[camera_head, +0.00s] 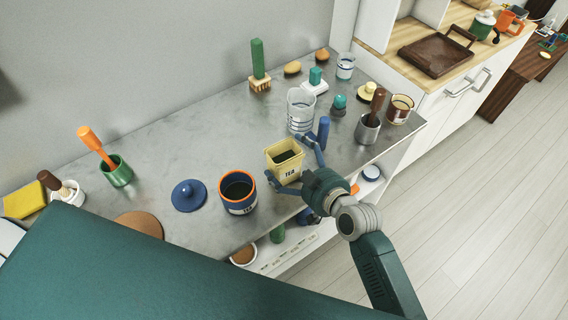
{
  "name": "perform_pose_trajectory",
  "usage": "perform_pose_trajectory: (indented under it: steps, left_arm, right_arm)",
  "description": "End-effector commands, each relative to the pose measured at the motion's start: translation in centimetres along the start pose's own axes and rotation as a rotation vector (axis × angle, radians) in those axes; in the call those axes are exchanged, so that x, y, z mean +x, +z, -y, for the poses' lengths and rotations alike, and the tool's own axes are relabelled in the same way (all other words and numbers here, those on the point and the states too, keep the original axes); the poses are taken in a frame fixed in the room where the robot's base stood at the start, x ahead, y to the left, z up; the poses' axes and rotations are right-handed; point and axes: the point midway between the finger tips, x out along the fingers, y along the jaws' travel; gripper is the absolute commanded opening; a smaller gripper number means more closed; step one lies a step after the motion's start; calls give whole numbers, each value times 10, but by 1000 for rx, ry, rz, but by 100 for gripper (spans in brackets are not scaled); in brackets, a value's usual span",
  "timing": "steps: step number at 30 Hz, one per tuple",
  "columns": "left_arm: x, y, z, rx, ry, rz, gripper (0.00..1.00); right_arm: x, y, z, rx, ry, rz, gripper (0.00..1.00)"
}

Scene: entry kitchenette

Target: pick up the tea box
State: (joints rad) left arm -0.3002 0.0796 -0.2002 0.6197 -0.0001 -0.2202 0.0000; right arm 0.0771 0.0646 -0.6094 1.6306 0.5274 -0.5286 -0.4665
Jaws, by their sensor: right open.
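The tea box (289,174) is a pale yellow, open-topped box with TEA on its front and dark contents. It stands upright near the front edge of the grey counter. My right gripper (287,159) comes in from the lower right. It is open, with one blue finger by the box's front left corner and the other by its back right side. I cannot tell whether the fingers touch the box. My left gripper is not in view.
A blue canister (238,206) with an orange rim stands just left of the box, with a blue lid (189,195) beyond. A clear glass jar (301,106) stands behind the box. A steel cup (367,131) with a brown handle stands right. A lower shelf (290,252) holds more items.

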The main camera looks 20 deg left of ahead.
Motion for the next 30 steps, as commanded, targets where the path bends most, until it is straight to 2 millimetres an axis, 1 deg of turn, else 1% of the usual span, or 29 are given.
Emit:
perform_pose_trajectory:
  steps: [6, 7, 11, 12, 13, 23, 26, 29, 30]
  left_arm:
    - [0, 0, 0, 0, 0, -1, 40]
    - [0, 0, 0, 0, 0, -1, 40]
    - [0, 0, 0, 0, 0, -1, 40]
    - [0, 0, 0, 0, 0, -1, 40]
    - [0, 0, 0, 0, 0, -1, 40]
    - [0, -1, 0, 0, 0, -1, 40]
    - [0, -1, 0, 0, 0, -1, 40]
    - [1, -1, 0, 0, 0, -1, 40]
    - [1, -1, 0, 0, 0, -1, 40]
  right_arm:
    - [1, 0, 0, -1, 0, 0, 100]
    - [1, 0, 0, 0, 0, 0, 98]
    - [1, 0, 0, 0, 0, 0, 72]
    - [1, 0, 0, 0, 0, 0, 64]
    - [1, 1, 0, 0, 0, 0, 60]
    - [0, -3, 0, 0, 0, -1, 60]
    - [-3, -11, 0, -1, 0, -4, 60]
    - [-8, -26, 0, -1, 0, -7, 60]
    - [-12, -34, 0, -2, 1, -8, 60]
